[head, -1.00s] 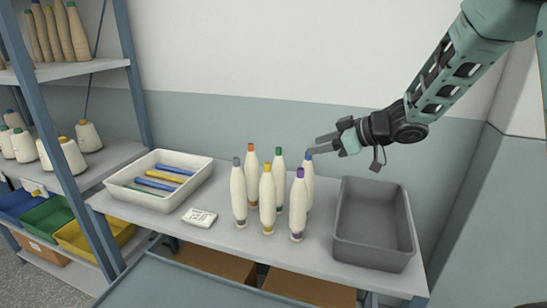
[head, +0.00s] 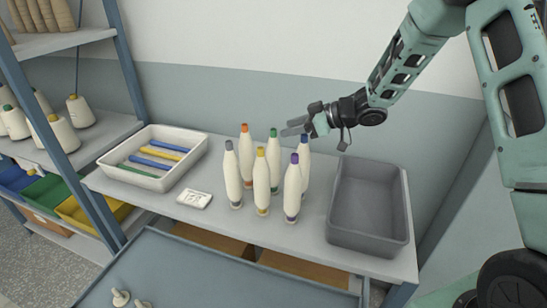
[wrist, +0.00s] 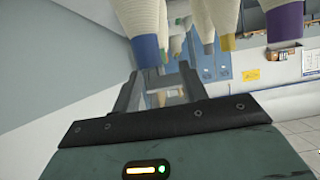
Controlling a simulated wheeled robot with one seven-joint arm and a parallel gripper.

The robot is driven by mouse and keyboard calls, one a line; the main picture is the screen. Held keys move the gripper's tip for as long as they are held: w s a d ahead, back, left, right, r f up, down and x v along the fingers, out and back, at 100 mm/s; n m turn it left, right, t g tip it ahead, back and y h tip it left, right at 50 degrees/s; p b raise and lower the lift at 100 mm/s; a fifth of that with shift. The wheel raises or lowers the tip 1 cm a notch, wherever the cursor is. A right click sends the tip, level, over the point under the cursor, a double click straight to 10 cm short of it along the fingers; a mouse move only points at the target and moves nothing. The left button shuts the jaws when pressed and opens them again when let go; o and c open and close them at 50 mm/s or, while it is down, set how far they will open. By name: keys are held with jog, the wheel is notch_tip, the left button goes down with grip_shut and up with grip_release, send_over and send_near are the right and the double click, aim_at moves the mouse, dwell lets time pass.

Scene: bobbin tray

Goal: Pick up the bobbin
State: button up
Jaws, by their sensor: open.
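Several white bobbins with coloured tips stand upright in a cluster on the grey table: grey-tipped (head: 232,175), orange-tipped (head: 246,160), yellow-tipped (head: 261,188), green-tipped (head: 274,162), purple-tipped (head: 292,190) and blue-tipped (head: 304,162). My gripper (head: 290,127) is open and empty, reaching in from the right at tip height, beside the green and blue tips. The wrist view looks upside down. There the blue-tipped bobbin (wrist: 147,50) is nearest the open fingers of my gripper (wrist: 158,88), close to the left finger. I cannot tell whether it is between them.
A grey bin (head: 368,238) stands right of the cluster. A white tray (head: 140,178) with blue and green rods and a small white card (head: 194,199) lie to the left. A shelf rack (head: 68,100) is further left. A grey-blue surface (head: 200,278) with small pegs is in front.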

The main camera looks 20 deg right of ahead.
aim_at(273, 129)
jog(key=p+x, duration=0.2)
jog(key=x, duration=0.3)
jog(key=shift+w+a+p, duration=0.1)
jog(key=shift+a+p, duration=0.1)
jog(key=shift+p, duration=0.1)
jog(key=shift+w+a+f, duration=0.3)
jog(key=shift+a+f, duration=0.05)
jog(key=shift+f, duration=0.05)
grip_shut()
